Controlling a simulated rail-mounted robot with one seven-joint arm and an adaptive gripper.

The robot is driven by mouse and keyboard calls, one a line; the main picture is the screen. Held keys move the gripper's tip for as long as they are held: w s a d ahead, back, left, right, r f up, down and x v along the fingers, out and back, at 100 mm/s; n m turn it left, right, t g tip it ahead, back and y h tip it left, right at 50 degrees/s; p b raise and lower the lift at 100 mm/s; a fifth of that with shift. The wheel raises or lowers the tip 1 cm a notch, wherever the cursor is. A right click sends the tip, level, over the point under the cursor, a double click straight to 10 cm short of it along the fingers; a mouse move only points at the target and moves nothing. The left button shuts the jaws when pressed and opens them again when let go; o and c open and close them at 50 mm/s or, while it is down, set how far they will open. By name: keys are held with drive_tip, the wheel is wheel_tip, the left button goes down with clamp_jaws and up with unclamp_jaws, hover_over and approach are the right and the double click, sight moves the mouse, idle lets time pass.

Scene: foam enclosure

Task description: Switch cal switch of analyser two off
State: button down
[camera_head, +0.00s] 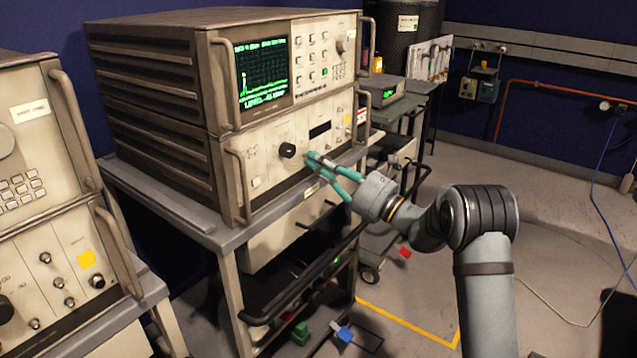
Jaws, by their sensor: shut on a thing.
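An analyser (270,136) with a beige front panel and a lit green trace screen (264,72) stands on a grey cart in the middle of the view. Its number label cannot be read. My gripper (313,160), with teal fingers, is at the lower front panel, right of a large black knob (287,150). The fingers are shut on a small control at the panel, which fits the cal switch. The fingertips hide this control, so its position cannot be seen.
A second beige analyser (40,190) stands at the left. Metal handles (364,115) stick out at the panel's right edge, near my gripper. A black cart rail (310,275) runs below my gripper. Open floor (410,285) lies to the right.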

drive_tip(key=f+t+y+b, duration=0.1)
drive_tip(key=y+b, duration=0.1)
drive_tip(key=b, duration=0.3)
drive_tip(key=f+t+y+b, duration=0.1)
drive_tip(key=b, duration=0.4)
drive_tip(key=shift+w+a+t+y, duration=0.1)
drive_tip(key=shift+w+t+y, duration=0.1)
drive_tip(key=shift+t+y, duration=0.15)
drive_tip(key=shift+r+y+b, duration=0.2)
drive_tip(key=shift+y+b, duration=0.05)
drive_tip(key=shift+b, duration=0.25)
drive_tip(key=c, duration=1.9)
unclamp_jaws()
drive_tip(key=shift+o, duration=0.2)
drive_tip(key=shift+a, duration=0.1)
drive_tip(key=shift+f, duration=0.15)
drive_tip(key=v, duration=0.8)
